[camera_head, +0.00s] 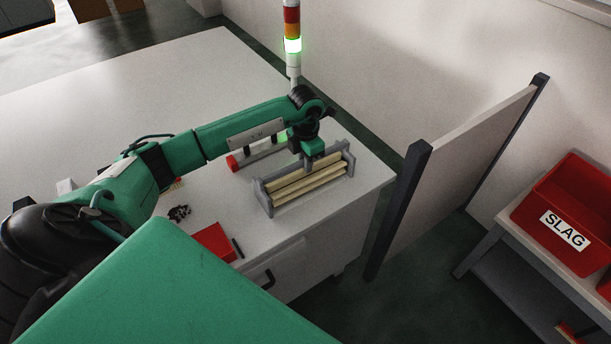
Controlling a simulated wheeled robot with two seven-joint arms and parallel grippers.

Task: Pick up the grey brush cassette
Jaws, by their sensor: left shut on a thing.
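The grey brush cassette (301,194) has grey end plates and long cream brush rolls between them. It is near the right end of the white table, in the middle of the head view. My left gripper (308,165) reaches in from the left over its far side and is shut on it. The fingertips are small and partly hidden by the gripper body. I cannot tell whether the cassette touches the table. My right gripper is not in view.
The white table (130,98) has a red box (213,242), a dark pile (180,213) and a red-ended grey bar (233,162). A signal tower (292,45) stands behind. A panel (455,160) and a red SLAG bin (570,215) are at right.

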